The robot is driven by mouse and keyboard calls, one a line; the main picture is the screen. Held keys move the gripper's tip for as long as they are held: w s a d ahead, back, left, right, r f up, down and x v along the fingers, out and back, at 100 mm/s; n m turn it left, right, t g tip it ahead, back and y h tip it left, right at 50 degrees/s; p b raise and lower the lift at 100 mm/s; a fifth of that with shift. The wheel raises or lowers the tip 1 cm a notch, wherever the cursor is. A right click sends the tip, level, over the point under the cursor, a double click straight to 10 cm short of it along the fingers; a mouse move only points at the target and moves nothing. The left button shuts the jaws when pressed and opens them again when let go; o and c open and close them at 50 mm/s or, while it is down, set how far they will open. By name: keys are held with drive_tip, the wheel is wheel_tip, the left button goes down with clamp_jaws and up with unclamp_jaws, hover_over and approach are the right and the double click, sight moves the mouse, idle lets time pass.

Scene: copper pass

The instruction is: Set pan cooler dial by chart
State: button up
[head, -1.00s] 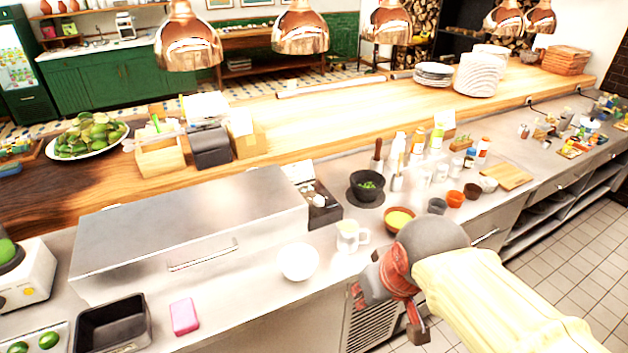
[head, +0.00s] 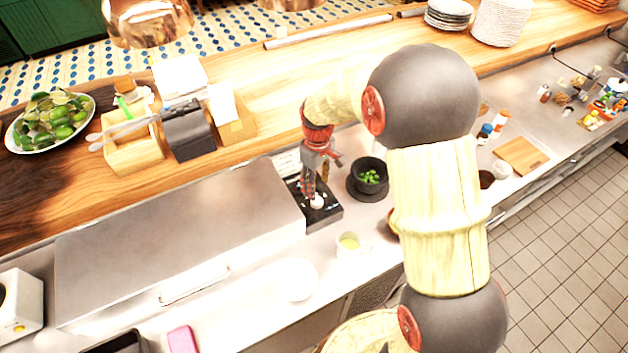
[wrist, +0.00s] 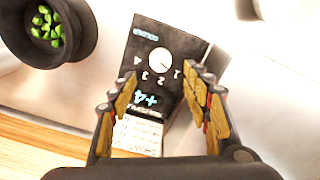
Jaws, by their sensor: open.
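The pan cooler's black control box (head: 331,214) sits on the steel counter at the right end of the long steel lid. A cyan display reads about +4 (wrist: 145,99).
A dark mortar with green leaves (head: 368,178) stands close right of the box. A jug (head: 349,244) and a white bowl (head: 296,280) stand in front on the counter. The wooden ledge with boxes (head: 188,130) runs behind.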

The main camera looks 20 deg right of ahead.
sight(317, 200)
wheel_tip(317, 200, down, 8)
drive_tip(key=shift+r+b, duration=0.15)
drive_tip(key=shift+b, duration=0.15)
drive_tip(key=c, duration=0.3)
drive_tip(key=c, duration=0.8)
drive_tip(key=shift+c, duration=0.5)
